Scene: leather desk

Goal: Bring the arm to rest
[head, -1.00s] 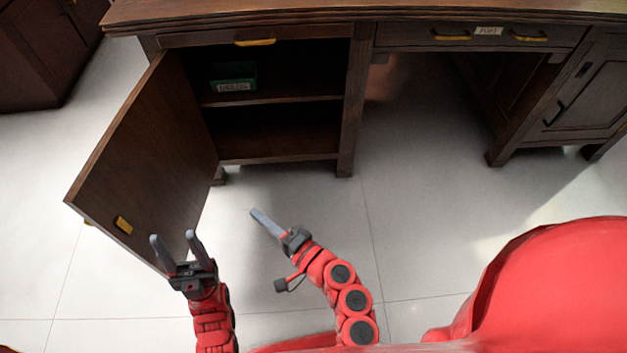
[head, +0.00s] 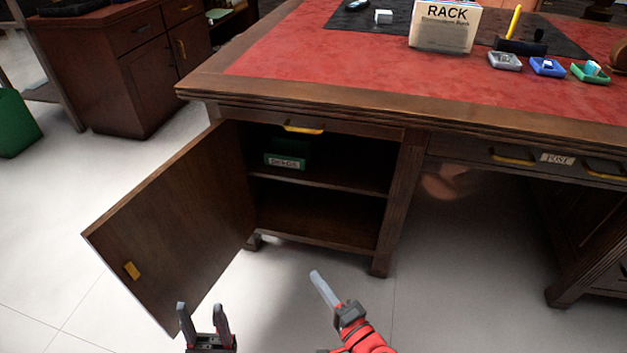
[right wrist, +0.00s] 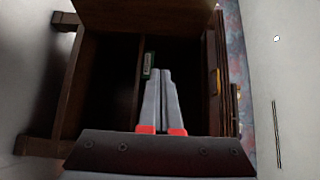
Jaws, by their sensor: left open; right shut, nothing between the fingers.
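My left gripper (head: 203,318) is open and empty at the bottom of the head view, in front of the lower edge of the open cabinet door (head: 175,235). My right gripper (head: 318,280) is shut and empty, in front of the desk's open cabinet. In the right wrist view its two grey fingers (right wrist: 160,90) lie together, with nothing between them, pointing towards the cabinet. Neither gripper appears to hold anything. The rest of both arms is mostly below the head view.
The cabinet holds a labelled green box (head: 287,155) on its upper shelf (head: 330,182). The red desk top (head: 340,65) carries a white rack box (head: 444,27) and several small trays. A green bin (head: 15,125) stands far left. Pale floor (head: 440,280) is free right of my right gripper.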

